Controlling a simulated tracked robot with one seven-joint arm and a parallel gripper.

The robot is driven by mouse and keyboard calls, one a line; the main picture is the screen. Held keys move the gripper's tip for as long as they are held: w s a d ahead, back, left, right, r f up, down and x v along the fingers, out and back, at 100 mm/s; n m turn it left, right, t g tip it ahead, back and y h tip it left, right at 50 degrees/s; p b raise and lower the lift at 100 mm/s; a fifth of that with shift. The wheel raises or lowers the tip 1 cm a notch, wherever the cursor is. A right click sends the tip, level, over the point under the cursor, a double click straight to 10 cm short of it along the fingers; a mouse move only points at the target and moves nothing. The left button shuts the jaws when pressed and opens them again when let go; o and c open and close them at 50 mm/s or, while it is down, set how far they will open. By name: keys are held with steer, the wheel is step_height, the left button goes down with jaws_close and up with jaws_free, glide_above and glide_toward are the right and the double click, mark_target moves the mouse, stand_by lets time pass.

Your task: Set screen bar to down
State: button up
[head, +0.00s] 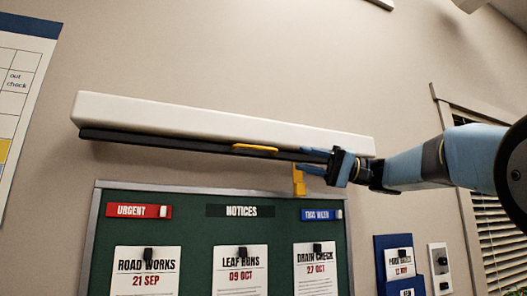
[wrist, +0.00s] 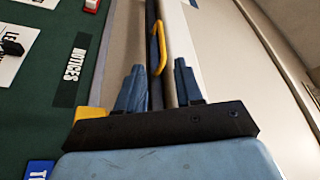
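The screen bar (head: 190,143) is a long dark bar directly under a white wall housing (head: 220,117). A yellow handle (head: 255,148) sits on the bar; it also shows in the wrist view (wrist: 160,48), ahead of my fingertips. My gripper (head: 312,161) is at the right part of the bar, to the right of the handle. In the wrist view my gripper (wrist: 159,67) has its two blue fingers apart, with the dark bar (wrist: 151,18) running between them in the picture. Nothing is seen held. Whether the fingers touch the bar cannot be told.
A yellow piece (head: 299,182) hangs below the bar beside my gripper. A green notice board (head: 205,231) with pinned sheets is below. A blue holder (head: 382,249), a switch plate (head: 439,268) and a window blind (head: 492,225) are at right.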

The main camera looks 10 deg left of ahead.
steer(key=x, duration=1.2)
steer(key=shift+c, duration=0.4)
jaws_close()
steer(key=shift+o, duration=0.4)
jaws_free()
